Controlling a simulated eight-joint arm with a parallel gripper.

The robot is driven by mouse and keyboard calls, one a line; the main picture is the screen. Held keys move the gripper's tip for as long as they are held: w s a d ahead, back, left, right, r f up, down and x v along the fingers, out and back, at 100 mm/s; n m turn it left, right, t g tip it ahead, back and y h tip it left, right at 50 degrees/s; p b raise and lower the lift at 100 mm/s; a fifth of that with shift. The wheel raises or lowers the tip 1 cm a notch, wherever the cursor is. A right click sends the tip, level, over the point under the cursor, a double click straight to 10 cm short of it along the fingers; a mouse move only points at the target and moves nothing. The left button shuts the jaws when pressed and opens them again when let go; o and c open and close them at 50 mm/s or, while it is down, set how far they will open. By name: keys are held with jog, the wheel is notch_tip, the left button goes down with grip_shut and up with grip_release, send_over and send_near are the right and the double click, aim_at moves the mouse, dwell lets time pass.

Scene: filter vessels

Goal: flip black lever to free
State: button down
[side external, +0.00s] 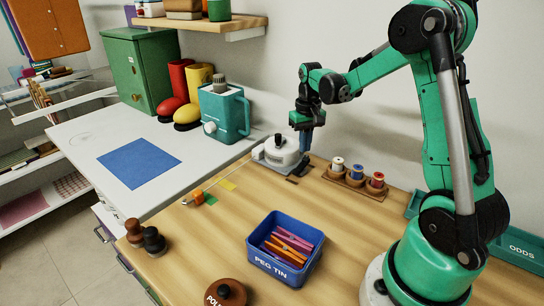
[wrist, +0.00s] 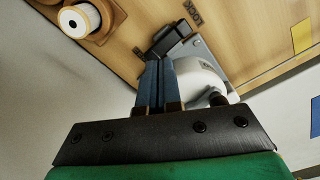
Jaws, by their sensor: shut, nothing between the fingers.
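The filter vessel (side external: 281,153) is white and round-bodied on a grey base, near the wall end of the wooden counter. It also shows behind my fingers in the wrist view (wrist: 203,78). A black lever-like piece (wrist: 170,37) sits at the end of the grey base, close to a dark printed word (wrist: 193,12) that I cannot read surely. My gripper (side external: 304,150) points down at the vessel's right side. Its blue fingers (wrist: 160,64) are shut and empty, with the tips close to the black piece; I cannot tell whether they touch it.
A rack of thread spools (side external: 356,180) stands right of the vessel. A blue peg tin (side external: 285,250) stands in front. A teal jug (side external: 224,115) stands on the white counter, behind left. Yellow (side external: 228,185) and green patches mark the wood. The counter between vessel and tin is mostly clear.

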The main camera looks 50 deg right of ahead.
aim_at(304, 163)
jog(key=shift+f, duration=1.75)
dwell(0.6)
jog(key=shift+r, duration=3.5)
jog(key=s+a+r+n+t, duration=0.2)
jog(key=a+n+t, duration=0.1)
jog(key=a, duration=0.6)
jog(key=s+a+r+n+t, duration=0.2)
jog(key=s+a+n+t, duration=0.1)
jog(key=a, duration=0.7)
jog(key=shift+s+a+t, duration=0.2)
jog(key=shift+a+t, duration=0.05)
jog(key=shift+t, duration=0.35)
jog(key=shift+r, duration=0.1)
